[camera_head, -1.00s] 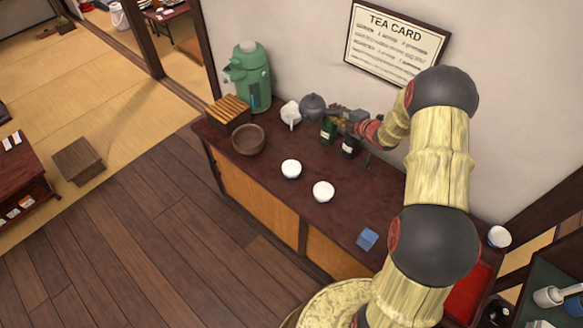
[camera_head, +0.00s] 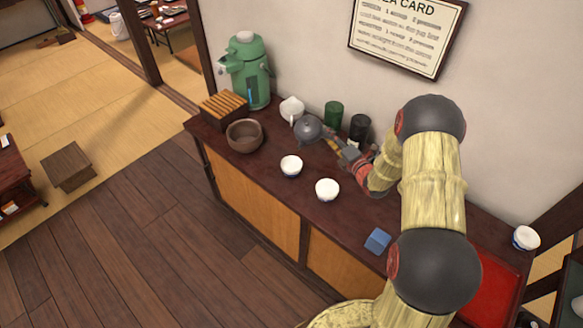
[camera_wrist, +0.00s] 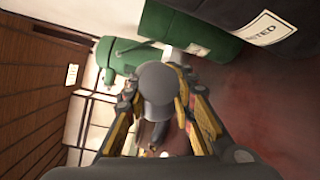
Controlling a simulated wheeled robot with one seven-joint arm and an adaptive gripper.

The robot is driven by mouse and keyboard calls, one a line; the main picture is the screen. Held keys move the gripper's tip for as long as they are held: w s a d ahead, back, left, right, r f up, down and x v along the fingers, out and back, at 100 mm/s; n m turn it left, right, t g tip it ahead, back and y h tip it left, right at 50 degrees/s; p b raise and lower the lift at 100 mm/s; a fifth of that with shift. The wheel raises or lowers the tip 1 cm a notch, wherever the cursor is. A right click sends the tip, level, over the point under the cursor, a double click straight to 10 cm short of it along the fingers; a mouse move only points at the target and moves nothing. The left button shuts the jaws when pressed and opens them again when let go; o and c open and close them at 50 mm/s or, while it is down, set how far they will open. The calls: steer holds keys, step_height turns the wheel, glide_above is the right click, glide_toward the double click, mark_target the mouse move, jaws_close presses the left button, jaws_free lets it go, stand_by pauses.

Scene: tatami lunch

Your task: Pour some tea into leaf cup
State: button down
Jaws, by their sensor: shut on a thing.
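My gripper (camera_head: 331,142) is shut on the handle of a dark grey teapot (camera_head: 308,128), at the back middle of the counter. The teapot looks roughly level; I cannot tell whether it touches the counter. In the wrist view, a grey rounded part of the teapot (camera_wrist: 157,85) lies between the fingers (camera_wrist: 157,105). Two white cups stand upright in front: a left cup (camera_head: 291,165) and a right cup (camera_head: 327,189). A third cup (camera_head: 526,237) with blue marking is at the far right. Any leaf pattern is too small to make out.
A green canister (camera_head: 333,115) and a black canister (camera_head: 359,128) stand behind my gripper. A white pitcher (camera_head: 291,109), brown bowl (camera_head: 244,136), slatted box (camera_head: 223,109) and green dispenser (camera_head: 247,70) are left.

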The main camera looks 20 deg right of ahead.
steer(key=shift+s+a+f, duration=0.1)
steer(key=shift+a+f, duration=0.05)
steer(key=shift+f, duration=0.25)
steer(key=shift+s+a+r, duration=0.15)
steer(key=shift+r, duration=0.1)
steer(key=shift+s+a, duration=0.1)
steer(key=shift+s, duration=0.05)
steer(key=shift+s+a+r+n+t, duration=0.3)
steer(key=shift+s+a+r+n, duration=0.1)
steer(key=shift+s+r+n, duration=0.15)
steer(key=shift+s+a+r, duration=0.15)
steer(key=shift+a+r, duration=0.1)
steer(key=shift+r, duration=0.1)
steer(key=shift+a+r+n+t, duration=0.1)
steer(key=shift+r+n+t, duration=0.15)
steer(key=shift+r+t, duration=0.1)
